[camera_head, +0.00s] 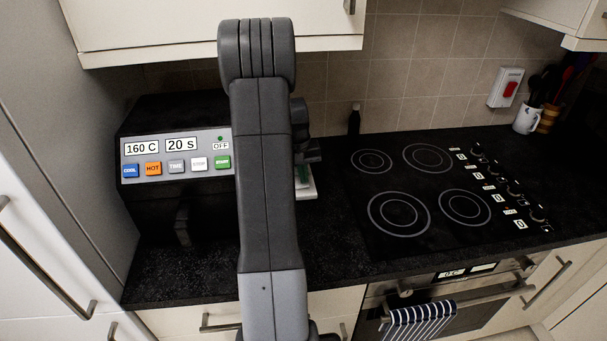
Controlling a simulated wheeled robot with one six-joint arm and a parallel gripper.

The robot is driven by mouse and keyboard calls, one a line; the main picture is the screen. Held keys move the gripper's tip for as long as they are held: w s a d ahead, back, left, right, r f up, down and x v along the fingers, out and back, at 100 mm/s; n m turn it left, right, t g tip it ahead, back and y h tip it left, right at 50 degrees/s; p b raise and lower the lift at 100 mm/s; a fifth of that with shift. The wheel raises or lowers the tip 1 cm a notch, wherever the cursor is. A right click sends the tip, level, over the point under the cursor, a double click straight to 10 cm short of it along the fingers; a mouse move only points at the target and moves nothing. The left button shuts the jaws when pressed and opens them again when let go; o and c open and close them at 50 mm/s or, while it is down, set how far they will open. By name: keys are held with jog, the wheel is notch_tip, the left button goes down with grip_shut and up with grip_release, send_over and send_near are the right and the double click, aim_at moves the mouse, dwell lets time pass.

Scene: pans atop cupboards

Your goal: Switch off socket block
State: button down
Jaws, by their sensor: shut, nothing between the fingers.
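The socket block (502,92) is a white wall box with a red rocker switch (510,89), fixed to the tiles at the right, above the counter. The switch's on or off position cannot be made out. My gripper (312,151) shows only in part, as dark pieces past the right edge of my upright arm. It is shut and holds nothing. It is far to the left of the socket block and not touching it. Most of the wrist is hidden behind the arm.
A black appliance (175,155) with coloured buttons stands at the left. The hob (430,195) lies flat in the middle right. A white mug (526,119) and utensils (552,108) stand near the socket block. Wall cupboards (160,30) overhang the counter.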

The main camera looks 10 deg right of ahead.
jog(key=shift+f, duration=0.1)
jog(key=shift+d+f+b, duration=0.1)
jog(key=shift+f+b, duration=0.15)
jog(key=shift+b, duration=0.15)
jog(key=shift+r, duration=0.2)
jog(key=shift+a, duration=0.2)
jog(key=shift+a+r, duration=0.1)
jog(key=shift+a, duration=0.55)
jog(key=shift+r, duration=0.1)
